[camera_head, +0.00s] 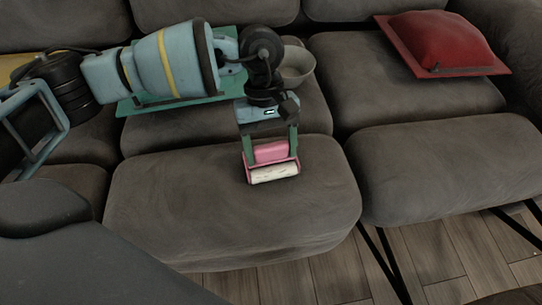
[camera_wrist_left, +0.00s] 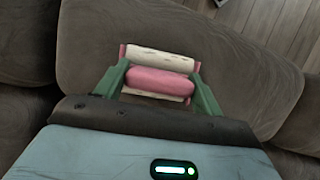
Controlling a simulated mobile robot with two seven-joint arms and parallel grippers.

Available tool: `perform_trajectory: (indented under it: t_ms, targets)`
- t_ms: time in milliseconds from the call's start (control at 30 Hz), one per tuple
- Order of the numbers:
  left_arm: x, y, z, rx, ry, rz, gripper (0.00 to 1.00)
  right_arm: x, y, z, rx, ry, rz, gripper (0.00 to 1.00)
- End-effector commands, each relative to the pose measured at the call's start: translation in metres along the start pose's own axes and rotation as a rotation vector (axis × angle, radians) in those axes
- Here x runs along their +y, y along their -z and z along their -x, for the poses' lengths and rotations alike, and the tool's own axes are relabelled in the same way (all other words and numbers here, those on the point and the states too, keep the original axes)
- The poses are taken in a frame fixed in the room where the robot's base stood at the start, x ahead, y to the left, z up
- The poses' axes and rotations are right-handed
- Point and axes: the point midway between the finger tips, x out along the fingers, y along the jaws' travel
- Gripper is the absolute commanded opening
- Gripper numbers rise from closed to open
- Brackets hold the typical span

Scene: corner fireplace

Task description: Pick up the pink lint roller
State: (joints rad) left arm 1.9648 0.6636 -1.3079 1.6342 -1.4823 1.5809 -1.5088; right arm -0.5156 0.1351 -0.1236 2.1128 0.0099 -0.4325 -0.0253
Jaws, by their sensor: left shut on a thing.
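The pink lint roller (camera_head: 271,153) is at the front middle of the grey sofa seat, below my left gripper. Its white roll faces the front of the seat. My left gripper (camera_head: 272,156) points down, with its two green fingers on either side of the pink body, shut on it. In the left wrist view the pink body (camera_wrist_left: 158,82) lies between the fingers (camera_wrist_left: 160,88), with the white roll beyond it. I cannot tell whether the roller touches the cushion. My right gripper is not in view.
A grey bowl (camera_head: 297,66) stands behind my left wrist. A green flat thing (camera_head: 130,106) lies partly hidden under my left arm. A red cushion (camera_head: 440,40) is on the right of the sofa. The front right seat (camera_head: 440,170) is clear. Wooden floor (camera_head: 330,280) lies in front.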

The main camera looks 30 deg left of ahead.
Motion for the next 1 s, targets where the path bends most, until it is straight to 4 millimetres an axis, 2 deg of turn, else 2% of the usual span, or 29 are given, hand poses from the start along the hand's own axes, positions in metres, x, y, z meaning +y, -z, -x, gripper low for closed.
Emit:
perform_trajectory:
  t_ms: [267, 533, 1000]
  targets:
    - [0.000, -0.003, 0.007, 0.001, -0.001, -0.001, 0.43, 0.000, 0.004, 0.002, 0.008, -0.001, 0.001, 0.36]
    - [0.003, -0.017, 0.038, 0.001, -0.004, -0.003, 0.43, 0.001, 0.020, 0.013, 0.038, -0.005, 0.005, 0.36]
    - [0.110, -0.028, 0.038, -0.001, 0.000, -0.003, 0.43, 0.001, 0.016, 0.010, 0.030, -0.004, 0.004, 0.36]
